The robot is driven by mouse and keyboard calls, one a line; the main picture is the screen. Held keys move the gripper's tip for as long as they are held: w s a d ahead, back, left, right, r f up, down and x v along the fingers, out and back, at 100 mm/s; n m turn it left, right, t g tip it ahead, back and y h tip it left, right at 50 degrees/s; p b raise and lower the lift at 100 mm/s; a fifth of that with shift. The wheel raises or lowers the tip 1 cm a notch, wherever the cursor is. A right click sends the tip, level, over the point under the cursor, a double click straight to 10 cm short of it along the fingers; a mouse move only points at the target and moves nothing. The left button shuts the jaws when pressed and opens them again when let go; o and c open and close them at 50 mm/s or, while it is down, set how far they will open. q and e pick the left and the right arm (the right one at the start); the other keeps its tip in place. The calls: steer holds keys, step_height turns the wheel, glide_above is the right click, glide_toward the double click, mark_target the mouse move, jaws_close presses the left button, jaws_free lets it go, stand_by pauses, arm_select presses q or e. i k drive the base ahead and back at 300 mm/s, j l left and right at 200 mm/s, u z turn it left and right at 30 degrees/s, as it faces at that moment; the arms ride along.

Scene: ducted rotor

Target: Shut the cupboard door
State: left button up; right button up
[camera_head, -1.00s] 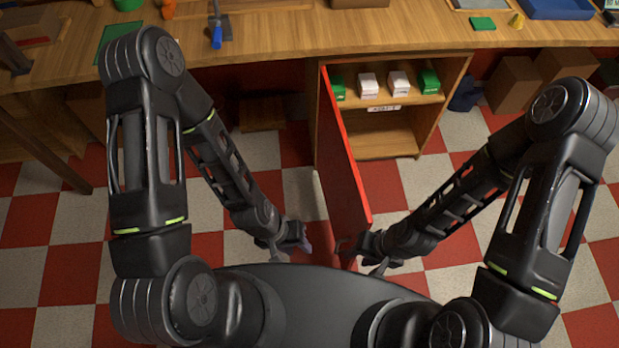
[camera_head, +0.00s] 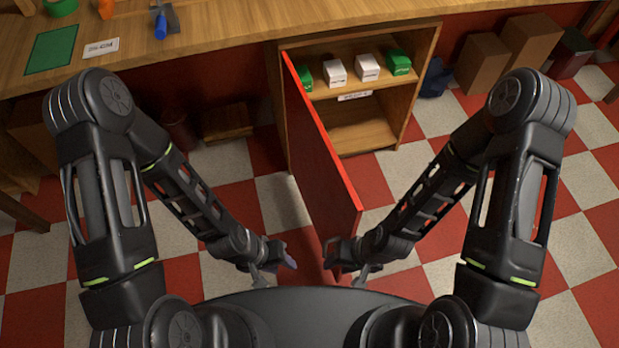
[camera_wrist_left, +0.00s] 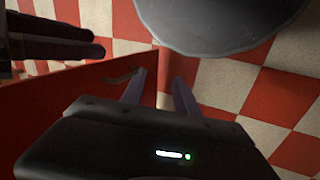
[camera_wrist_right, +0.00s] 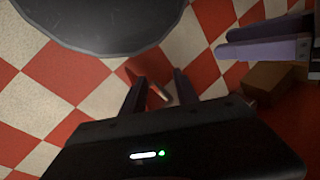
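The cupboard (camera_head: 420,80) stands under the bench with its red door (camera_head: 322,150) swung wide open towards me, so the shelf inside shows. My left gripper (camera_head: 288,260) is to the left of the door, near its free end. My right gripper (camera_head: 332,250) is at the door's lower free corner; contact cannot be told. In the left wrist view the left fingers (camera_wrist_left: 160,92) are apart, beside the red door face (camera_wrist_left: 50,105) and a thin handle (camera_wrist_left: 119,78). In the right wrist view the right fingers (camera_wrist_right: 158,90) are apart, with a small pale rod showing between them.
Green and white boxes (camera_head: 368,67) stand on the cupboard shelf. The wooden bench top (camera_head: 230,40) runs above. Brown cartons (camera_head: 483,60) stand on the floor to the right.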

mark_target(335, 210)
steer(key=k+j, duration=0.1)
steer(key=j, duration=0.3)
steer(key=k+j, duration=0.15)
steer(key=j, duration=0.2)
steer(key=k+j, duration=0.1)
steer(key=j, duration=0.3)
steer(key=k+j, duration=0.1)
steer(key=j, duration=0.3)
steer(key=z, duration=0.05)
